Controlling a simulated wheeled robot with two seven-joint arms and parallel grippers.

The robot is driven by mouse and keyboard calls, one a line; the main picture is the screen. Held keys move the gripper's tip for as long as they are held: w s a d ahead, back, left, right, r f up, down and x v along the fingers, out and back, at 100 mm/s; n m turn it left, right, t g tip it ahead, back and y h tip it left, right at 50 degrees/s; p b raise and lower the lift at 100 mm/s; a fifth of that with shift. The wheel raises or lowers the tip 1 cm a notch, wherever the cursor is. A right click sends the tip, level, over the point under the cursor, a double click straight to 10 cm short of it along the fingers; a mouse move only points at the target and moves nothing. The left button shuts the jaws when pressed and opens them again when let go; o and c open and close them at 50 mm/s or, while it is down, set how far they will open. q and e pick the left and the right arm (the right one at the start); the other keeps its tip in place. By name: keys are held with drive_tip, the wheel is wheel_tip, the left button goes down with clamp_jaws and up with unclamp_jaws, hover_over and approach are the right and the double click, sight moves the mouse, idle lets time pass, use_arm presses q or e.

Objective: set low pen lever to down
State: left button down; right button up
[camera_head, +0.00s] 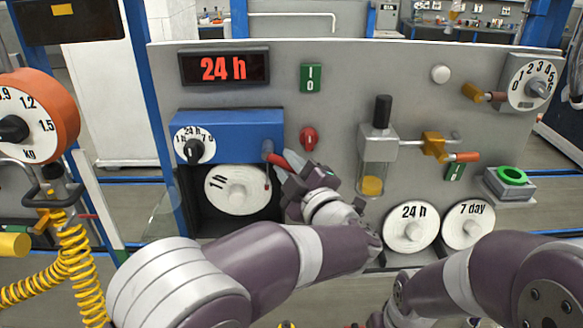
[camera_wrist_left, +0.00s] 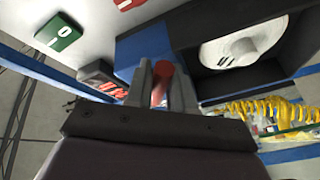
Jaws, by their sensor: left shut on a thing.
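The chart recorder is a blue box (camera_head: 232,133) with a white "1 h" disc (camera_head: 238,189) in a dark recess below it. A red lever (camera_head: 277,160) comes off the right end of the box and slants down to the right. A thin pen arm reaches down over the disc's right part. My left gripper (camera_head: 293,172) is shut on the red lever, beside the disc. In the left wrist view the lever's red end (camera_wrist_left: 158,82) shows between the two fingers. The gripper hides part of the lever. My right forearm shows at lower right, but its gripper is out of view.
Spare discs marked "24 h" (camera_head: 411,229) and "7 day" (camera_head: 468,227) hang lower right. A "24 h" display (camera_head: 224,67) is above the recorder.

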use_arm(q)
drive_tip(key=shift+a+m, duration=0.1)
drive_tip(key=shift+m, duration=0.2)
drive_tip(key=c, duration=1.3)
unclamp_jaws()
drive_tip(key=shift+o, duration=1.2)
drive_tip(key=shift+w, duration=0.1)
drive_tip(key=shift+w+a+f, duration=0.1)
drive_tip(key=shift+f, duration=0.1)
